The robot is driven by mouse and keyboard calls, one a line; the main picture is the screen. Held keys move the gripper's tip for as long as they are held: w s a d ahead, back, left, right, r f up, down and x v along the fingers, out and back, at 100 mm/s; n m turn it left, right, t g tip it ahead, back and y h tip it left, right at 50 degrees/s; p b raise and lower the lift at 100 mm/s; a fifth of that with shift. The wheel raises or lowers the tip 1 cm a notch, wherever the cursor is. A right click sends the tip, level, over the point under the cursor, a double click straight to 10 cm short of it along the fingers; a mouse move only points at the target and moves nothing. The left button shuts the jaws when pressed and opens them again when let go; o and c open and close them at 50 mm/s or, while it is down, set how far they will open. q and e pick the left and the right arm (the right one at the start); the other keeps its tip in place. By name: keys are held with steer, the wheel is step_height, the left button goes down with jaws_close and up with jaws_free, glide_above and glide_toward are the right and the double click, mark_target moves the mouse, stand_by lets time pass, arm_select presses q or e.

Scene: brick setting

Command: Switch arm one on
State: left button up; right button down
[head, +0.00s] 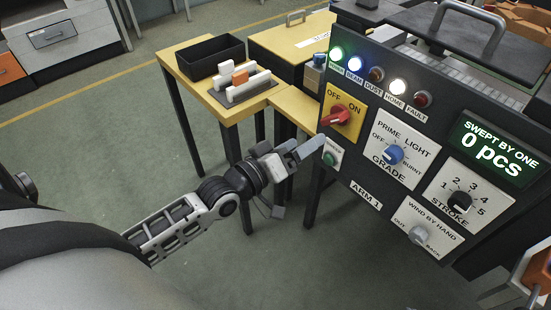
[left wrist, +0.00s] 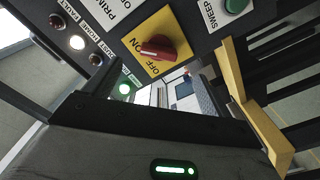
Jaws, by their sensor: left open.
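The red rotary switch (head: 341,115) sits on a yellow plate marked OFF and ON, at the upper left of the dark ARM 1 panel (head: 366,194). In the left wrist view the red knob (left wrist: 157,50) shows ahead, beyond the fingertips. My left gripper (head: 294,157) is open and empty, below and left of the switch, near the panel's left edge. In the left wrist view its two dark fingers (left wrist: 152,84) stand apart, with nothing between them. My right gripper is not in view.
A green SWEEP button (head: 329,158) sits below the switch, close to my fingertips. The blue GRADE knob (head: 392,154), STROKE knob (head: 460,202) and wind knob (head: 418,235) are to the right. Lamps (head: 355,64) line the top. A yellow table (head: 206,94) stands behind left.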

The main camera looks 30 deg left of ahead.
arm_select(q)
steer(key=v, duration=0.6)
steer(key=shift+s, duration=0.35)
steer(key=s+d+f+m+g+y, duration=0.1)
steer(key=s+d+f+m+g, duration=0.2)
steer(key=f, duration=0.4)
steer(key=s+d+f+m+g+y, duration=0.2)
steer(key=s+d+f+m+g, duration=0.1)
steer(key=s+f, duration=0.3)
step_height(320, 180, down, 3)
steer(key=shift+r+m+g, duration=0.15)
steer(key=shift+m+g, duration=0.25)
steer(key=shift+m, duration=0.3)
steer(key=shift+s, duration=0.1)
steer(key=shift+c, duration=0.3)
